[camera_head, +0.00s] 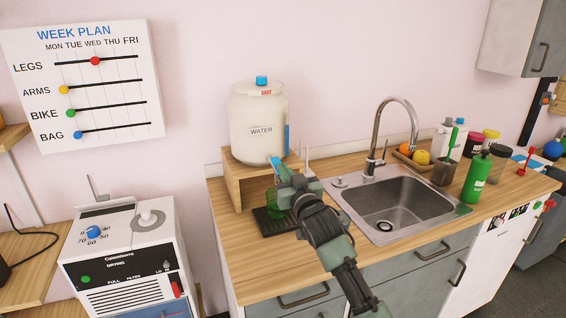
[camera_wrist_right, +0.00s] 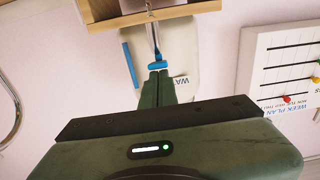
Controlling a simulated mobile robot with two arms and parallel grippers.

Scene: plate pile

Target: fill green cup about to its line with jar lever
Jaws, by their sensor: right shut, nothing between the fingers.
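The white water jar (camera_head: 258,112) stands on a small wooden stand above the counter. Its blue lever (camera_head: 275,161) is low on the jar's front, and it also shows in the wrist view (camera_wrist_right: 158,65). The green cup (camera_head: 276,204) stands on a dark tray (camera_head: 266,232) below the lever, partly hidden by my right arm. Its line and its water level cannot be made out. My right gripper (camera_head: 283,174) is shut and empty, with its fingertips (camera_wrist_right: 158,74) at the blue lever, seemingly touching it. My left gripper is not in view.
The wooden stand (camera_head: 232,186) is close to the right gripper. A sink (camera_head: 395,205) with a tall faucet (camera_head: 381,130) is to the right. Beyond it are a green bottle (camera_head: 476,178) and a fruit box. The counter front left of my arm is clear.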

